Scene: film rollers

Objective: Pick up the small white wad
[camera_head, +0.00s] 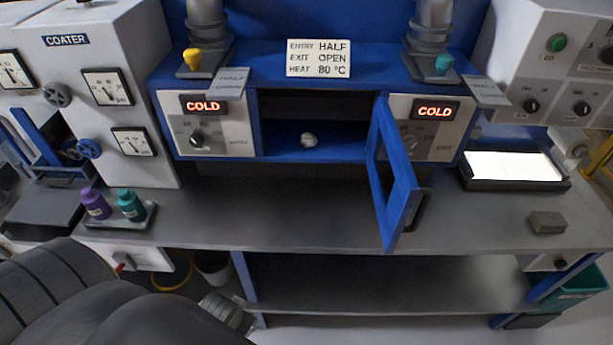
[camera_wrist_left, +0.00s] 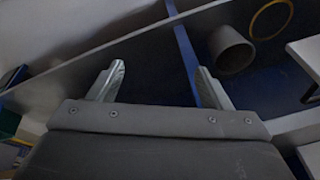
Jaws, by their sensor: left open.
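The small white wad (camera_head: 309,140) lies on the blue floor of the open compartment in the middle of the blue machine (camera_head: 370,72). The compartment's blue framed door (camera_head: 398,190) is swung open toward me on the right side. My left gripper (camera_wrist_left: 160,80) shows in the left wrist view with its two fingers apart and nothing between them. It is away from the wad, which the wrist view does not show. In the head view my left arm fills the lower left, and its fingers cannot be made out. My right gripper is not in view.
A grey worktop (camera_head: 290,205) runs in front of the machine and is mostly clear. A tray (camera_head: 140,217) with a purple bottle (camera_head: 95,203) and a teal bottle (camera_head: 131,205) stands at its left. A small grey block (camera_head: 547,222) lies at its right.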

